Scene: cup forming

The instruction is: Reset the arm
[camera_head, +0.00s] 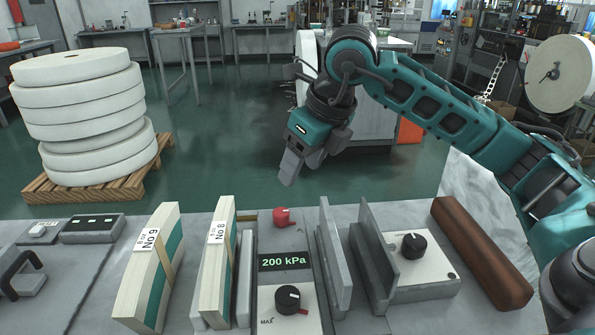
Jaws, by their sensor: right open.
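My right arm comes in from the right and bends down over the far edge of the bench. Its gripper (291,165) hangs in the air beyond the pressure panel, pointing down and to the left. Nothing shows between its fingers. The fingers overlap from this angle, so their gap is hard to see. My left gripper is out of the picture.
The grey bench (90,260) holds two banded paper stacks (152,265) (217,262), a 200 kPa panel (285,263), upright metal plates (334,258), a knob box (425,265) and a brown roller (481,252). White rolls (85,120) stand on a pallet (60,192) behind.

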